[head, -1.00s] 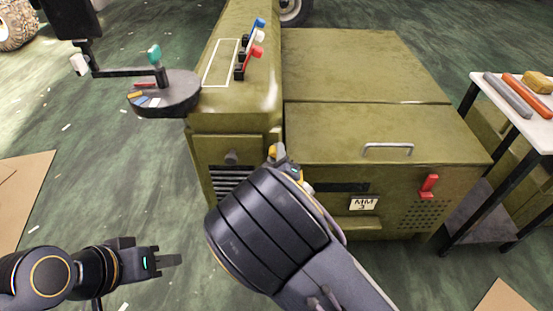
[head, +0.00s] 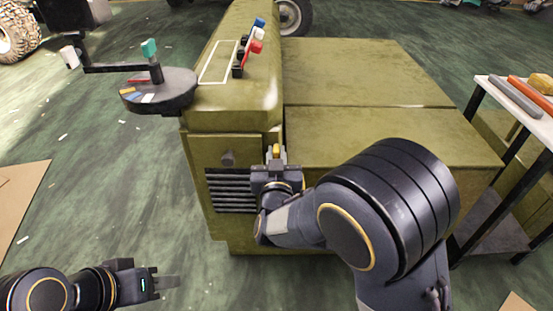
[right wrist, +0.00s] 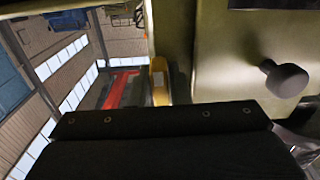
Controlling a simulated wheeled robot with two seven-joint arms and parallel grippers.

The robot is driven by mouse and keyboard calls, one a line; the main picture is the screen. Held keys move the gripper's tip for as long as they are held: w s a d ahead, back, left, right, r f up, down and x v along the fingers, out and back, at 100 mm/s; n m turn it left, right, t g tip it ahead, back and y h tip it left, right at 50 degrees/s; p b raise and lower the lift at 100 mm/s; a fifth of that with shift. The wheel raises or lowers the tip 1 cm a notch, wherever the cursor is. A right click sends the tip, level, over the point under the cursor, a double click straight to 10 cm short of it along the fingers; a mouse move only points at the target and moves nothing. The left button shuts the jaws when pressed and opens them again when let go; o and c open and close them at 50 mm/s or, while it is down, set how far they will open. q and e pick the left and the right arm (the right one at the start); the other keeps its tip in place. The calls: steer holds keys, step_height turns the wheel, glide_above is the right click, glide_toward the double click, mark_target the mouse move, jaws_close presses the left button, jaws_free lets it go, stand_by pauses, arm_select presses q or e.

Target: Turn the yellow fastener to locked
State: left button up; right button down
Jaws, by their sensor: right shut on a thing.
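The yellow fastener (head: 276,151) is a small yellow piece at the front edge of the olive chassis, between the left column and the right-hand box. My right gripper (head: 276,160) is at it from the front, its fingers shut on it. In the right wrist view the yellow fastener (right wrist: 159,82) shows as an upright strip just beyond the gripper's dark body. Its lower part is hidden, and I cannot tell its turn angle exactly. My left gripper (head: 165,283) hangs at the lower left, away from the chassis; its finger gap is not clear.
The olive chassis (head: 355,75) fills the middle, with a dark knob (head: 228,158) left of the fastener. A white-topped table (head: 520,105) is at right. Floor at left is open.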

steer(key=shift+m, duration=0.3)
steer(key=c, duration=1.4)
jaws_free()
steer(key=shift+s, duration=0.1)
steer(key=s+p, duration=0.1)
steer(key=s, duration=0.6)
steer(key=shift+s+p, duration=0.3)
steer(key=shift+s, duration=0.05)
